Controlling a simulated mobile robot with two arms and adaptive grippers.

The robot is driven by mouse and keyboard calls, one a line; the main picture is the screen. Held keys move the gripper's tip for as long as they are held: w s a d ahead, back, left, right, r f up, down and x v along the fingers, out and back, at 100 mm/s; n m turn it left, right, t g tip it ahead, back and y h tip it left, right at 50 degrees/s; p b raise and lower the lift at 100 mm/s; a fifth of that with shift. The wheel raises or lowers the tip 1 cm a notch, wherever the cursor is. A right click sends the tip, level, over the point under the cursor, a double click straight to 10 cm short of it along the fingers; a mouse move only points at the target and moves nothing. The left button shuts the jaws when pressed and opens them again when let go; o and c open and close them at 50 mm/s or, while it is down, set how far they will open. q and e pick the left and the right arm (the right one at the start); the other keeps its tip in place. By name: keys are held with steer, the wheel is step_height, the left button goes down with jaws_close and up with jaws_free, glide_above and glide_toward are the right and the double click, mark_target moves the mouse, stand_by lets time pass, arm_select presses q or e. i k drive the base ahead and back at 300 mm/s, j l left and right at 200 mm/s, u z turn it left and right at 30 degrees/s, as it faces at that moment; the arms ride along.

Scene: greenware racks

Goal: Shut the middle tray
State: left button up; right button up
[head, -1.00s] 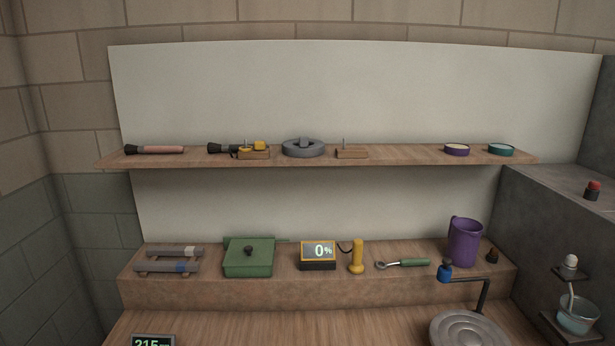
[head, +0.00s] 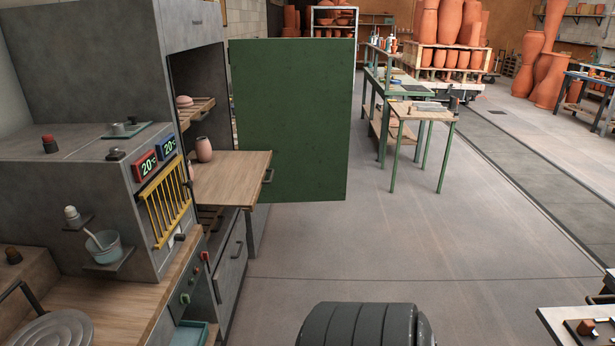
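The middle tray (head: 240,185) is a wooden board pulled far out of the grey cabinet (head: 200,60), with a dark handle (head: 268,176) on its front edge. A pinkish cup (head: 204,149) stands upright on it, towards the back. An upper tray (head: 197,109) with a small pink bowl (head: 184,101) sits inside the cabinet. A lower tray (head: 209,217) shows partly under the middle one. The green cabinet door (head: 290,120) stands wide open behind the middle tray. Neither of my grippers is in view.
A grey block with two temperature displays (head: 146,165) and a yellow grille (head: 165,203) stands left of the tray. A grey drawer front (head: 232,258) is below. The floor (head: 400,235) to the right is clear. Green-legged tables (head: 420,118) and terracotta pots (head: 450,40) stand farther back.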

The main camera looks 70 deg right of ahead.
mark_target(236, 179)
steer(key=z, duration=2)
steer(key=i, duration=0.1)
steer(key=l+z, duration=0.05)
